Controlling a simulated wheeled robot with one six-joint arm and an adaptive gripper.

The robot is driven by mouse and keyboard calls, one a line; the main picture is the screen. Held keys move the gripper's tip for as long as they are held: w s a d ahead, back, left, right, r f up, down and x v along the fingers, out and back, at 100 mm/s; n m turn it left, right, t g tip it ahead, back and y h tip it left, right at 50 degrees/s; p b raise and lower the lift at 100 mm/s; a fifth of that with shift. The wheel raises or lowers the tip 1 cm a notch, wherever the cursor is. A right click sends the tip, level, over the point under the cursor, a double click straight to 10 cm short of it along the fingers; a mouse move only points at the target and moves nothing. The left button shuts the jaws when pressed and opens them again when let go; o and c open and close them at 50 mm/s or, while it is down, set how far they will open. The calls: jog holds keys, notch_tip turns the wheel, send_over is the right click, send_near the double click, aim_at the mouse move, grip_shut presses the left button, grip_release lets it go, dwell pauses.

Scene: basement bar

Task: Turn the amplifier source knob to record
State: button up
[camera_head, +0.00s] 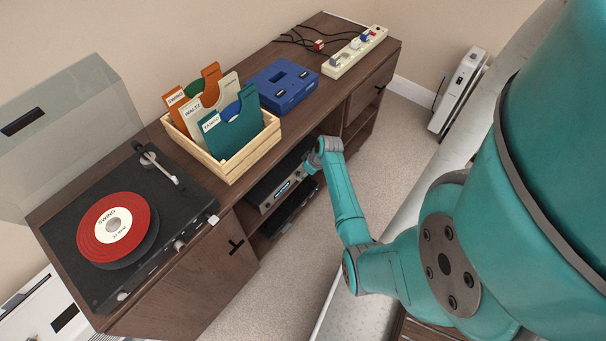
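The amplifier (272,197) appears to be the dark unit with a silver front and a small lit display on the open shelf of the wooden cabinet. Its right part is hidden behind my wrist and gripper. I cannot make out the source knob or its setting. My gripper (311,164) is at the far end of my teal arm, in front of the right end of the amplifier. It is small and mostly hidden by the wrist. I cannot tell whether it touches the amplifier or whether its fingers are open.
On the cabinet top (215,187) are a turntable (165,232) with a red-labelled record and raised lid, a wooden crate (228,172) of record sleeves, a blue box (286,84) and a power strip (357,52). A dark device (290,214) sits below the amplifier. A white heater (459,90) stands by the wall.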

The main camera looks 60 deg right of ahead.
jog(key=shift+x, duration=1)
grip_shut()
jog(key=shift+a+h, duration=0.15)
jog(key=shift+h, duration=0.15)
jog(key=shift+w+a+f+n+g+h, duration=0.15)
jog(key=shift+n+g+h, duration=0.1)
jog(key=shift+h, duration=0.8)
jog(key=shift+s+a+r+n+g+h, duration=0.1)
jog(key=shift+a+n+g+h, duration=0.15)
jog(key=shift+h, duration=0.75)
jog(key=shift+w+a+f+n+g+h, duration=0.1)
jog(key=shift+f+n+g+h, duration=0.15)
jog(key=shift+h, duration=0.8)
jog(key=shift+r, duration=0.1)
